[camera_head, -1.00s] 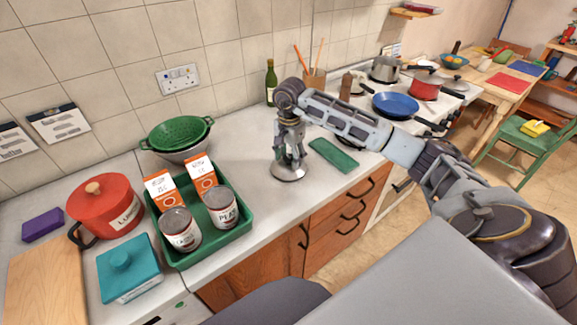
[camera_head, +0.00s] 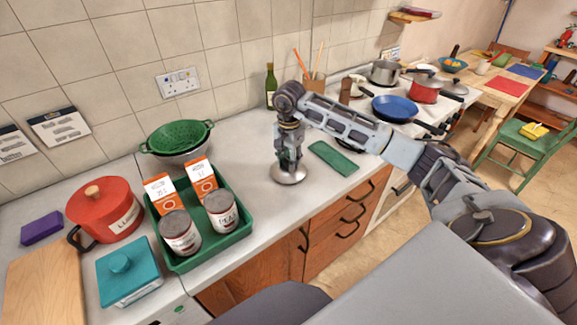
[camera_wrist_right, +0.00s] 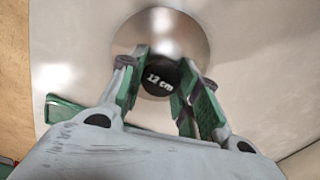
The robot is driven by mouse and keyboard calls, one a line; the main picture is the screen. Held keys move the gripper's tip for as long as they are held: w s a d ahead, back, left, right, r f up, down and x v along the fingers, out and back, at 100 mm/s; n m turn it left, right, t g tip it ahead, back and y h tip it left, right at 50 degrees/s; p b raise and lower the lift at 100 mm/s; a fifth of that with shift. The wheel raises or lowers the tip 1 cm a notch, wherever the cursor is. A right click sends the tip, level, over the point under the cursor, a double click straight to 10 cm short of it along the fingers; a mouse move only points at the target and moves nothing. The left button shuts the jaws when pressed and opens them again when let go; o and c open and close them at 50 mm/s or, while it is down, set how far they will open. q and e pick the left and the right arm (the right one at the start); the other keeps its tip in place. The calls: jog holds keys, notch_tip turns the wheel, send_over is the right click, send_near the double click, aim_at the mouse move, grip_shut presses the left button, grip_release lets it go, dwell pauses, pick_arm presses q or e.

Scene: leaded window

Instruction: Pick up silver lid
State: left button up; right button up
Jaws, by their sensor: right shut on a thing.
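The silver lid (camera_head: 288,176) is a small round metal lid at the middle of the counter. My right gripper (camera_head: 289,158) points down over it from above. In the right wrist view the lid (camera_wrist_right: 168,28) has a black knob (camera_wrist_right: 159,79) marked "12 cm", and the right gripper (camera_wrist_right: 160,78) is shut on this knob with a finger on either side. The lid looks slightly tilted; I cannot tell whether it is clear of the counter. My left gripper is not in view.
A green cloth-like slab (camera_head: 333,158) lies just right of the lid. A green tray (camera_head: 238,234) with cans and cartons stands to the left. A green bottle (camera_head: 270,85) and a utensil pot (camera_head: 313,90) stand behind.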

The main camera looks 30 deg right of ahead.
jog(key=shift+r, duration=0.65)
notch_tip(320, 180, up, 4)
jog(key=shift+r, duration=0.1)
notch_tip(320, 180, up, 3)
jog(key=shift+f+b, duration=0.1)
jog(key=shift+b, duration=0.25)
jog(key=shift+r, duration=0.8)
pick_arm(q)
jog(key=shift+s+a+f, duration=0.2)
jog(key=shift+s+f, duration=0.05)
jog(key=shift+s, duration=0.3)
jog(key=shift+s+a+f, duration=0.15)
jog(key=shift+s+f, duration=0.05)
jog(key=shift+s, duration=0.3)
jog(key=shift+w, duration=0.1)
